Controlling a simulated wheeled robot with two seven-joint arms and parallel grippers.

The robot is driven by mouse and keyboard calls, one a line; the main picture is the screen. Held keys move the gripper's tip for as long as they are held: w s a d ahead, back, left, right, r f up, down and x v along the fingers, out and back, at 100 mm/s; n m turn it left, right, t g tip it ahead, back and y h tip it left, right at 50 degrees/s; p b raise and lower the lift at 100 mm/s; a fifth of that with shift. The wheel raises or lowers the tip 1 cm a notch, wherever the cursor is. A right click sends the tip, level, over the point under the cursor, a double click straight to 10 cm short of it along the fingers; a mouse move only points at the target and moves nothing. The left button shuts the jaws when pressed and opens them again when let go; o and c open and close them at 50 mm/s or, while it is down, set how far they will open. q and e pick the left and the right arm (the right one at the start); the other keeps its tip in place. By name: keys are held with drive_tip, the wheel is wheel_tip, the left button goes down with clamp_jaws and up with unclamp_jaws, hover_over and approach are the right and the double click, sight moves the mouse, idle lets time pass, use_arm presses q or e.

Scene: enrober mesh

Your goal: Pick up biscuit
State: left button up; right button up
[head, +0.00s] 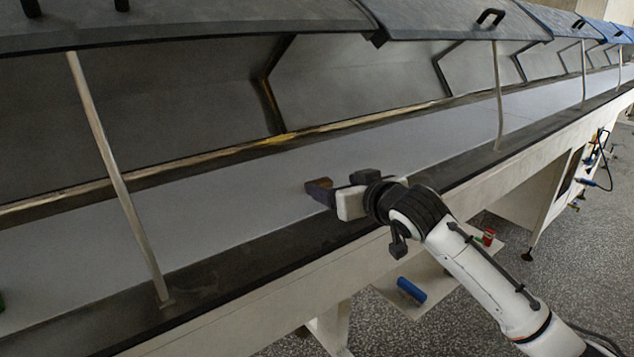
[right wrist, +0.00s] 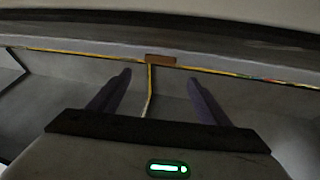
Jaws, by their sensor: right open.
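My left gripper is not in view.
The long grey belt (head: 215,205) runs diagonally, clear around the biscuit. Raised dark hoods (head: 440,18) hang above, held by thin posts (head: 115,175) along the near edge. A blue cylinder (head: 411,290) lies on a lower shelf below the near side.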

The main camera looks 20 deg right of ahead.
sight(319, 182)
drive_tip(key=shift+f+x, duration=0.15)
drive_tip(key=shift+x, duration=1.55)
drive_tip(key=shift+f+x, duration=0.2)
drive_tip(key=shift+x, duration=1.55)
drive_tip(key=shift+s+d, duration=0.1)
drive_tip(key=shift+s, duration=0.05)
drive_tip(key=c, duration=0.9)
